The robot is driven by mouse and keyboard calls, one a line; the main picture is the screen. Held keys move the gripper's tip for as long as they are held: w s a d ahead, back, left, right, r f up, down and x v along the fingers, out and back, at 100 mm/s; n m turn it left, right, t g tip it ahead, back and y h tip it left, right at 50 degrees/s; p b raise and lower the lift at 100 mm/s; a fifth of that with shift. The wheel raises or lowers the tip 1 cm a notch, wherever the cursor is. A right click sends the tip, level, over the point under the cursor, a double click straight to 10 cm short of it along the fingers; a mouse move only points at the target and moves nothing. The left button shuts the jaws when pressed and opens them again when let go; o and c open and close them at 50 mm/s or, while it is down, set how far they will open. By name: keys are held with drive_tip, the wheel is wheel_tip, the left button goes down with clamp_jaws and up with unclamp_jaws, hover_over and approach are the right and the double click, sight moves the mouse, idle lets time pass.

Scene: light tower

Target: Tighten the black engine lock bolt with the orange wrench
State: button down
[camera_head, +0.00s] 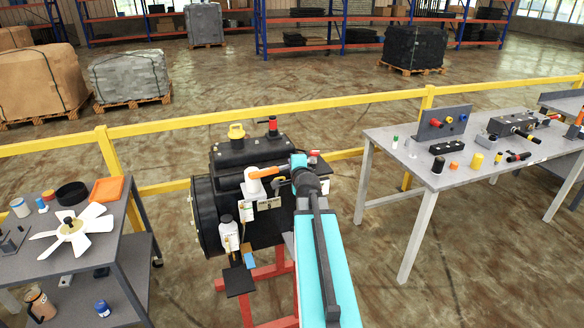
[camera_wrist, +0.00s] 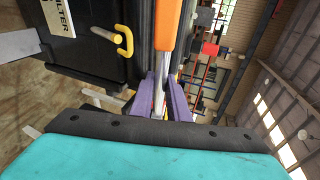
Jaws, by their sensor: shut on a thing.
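The orange wrench (camera_wrist: 169,28) is in my gripper (camera_wrist: 162,92), its grey metal shaft between the two purple fingers. In the wrist view its orange handle extends up beside the black engine (camera_wrist: 100,58). In the head view the wrench's orange handle (camera_head: 264,172) points left from my gripper (camera_head: 287,181), just above the engine (camera_head: 208,213). The wrench's working end is hidden by my gripper and arm. I cannot make out the black lock bolt in either view.
A yellow cap (camera_head: 237,131) and a red-topped fitting (camera_head: 273,127) rise from the engine. A left table (camera_head: 30,263) holds a white fan, and a right table (camera_head: 386,142) holds several small parts. A yellow rail (camera_head: 300,108) runs behind the engine. A yellow handle (camera_wrist: 124,42) sticks out near the wrench.

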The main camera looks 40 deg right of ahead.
drive_tip(key=shift+a+f, duration=0.15)
drive_tip(key=shift+f, duration=0.2)
drive_tip(key=shift+s+f+b, duration=0.1)
drive_tip(key=shift+b, duration=1.2)
drive_tip(key=shift+s+f+n+t+y+b, duration=0.1)
drive_tip(key=shift+s+n+t+y+b, duration=0.4)
drive_tip(key=shift+b, duration=3.05)
drive_tip(key=shift+s+f+n+t+h+b, duration=0.1)
drive_tip(key=shift+s+t+b, duration=0.45)
drive_tip(key=shift+b, duration=2.95)
drive_tip(key=shift+w+a+r+t, duration=0.1)
drive_tip(key=shift+w+t, duration=0.1)
drive_tip(key=shift+t, duration=0.05)
drive_tip(key=shift+s+n+t+y+b, duration=0.4)
drive_tip(key=shift+s+n+y+b, duration=0.25)
drive_tip(key=shift+b, duration=2.25)
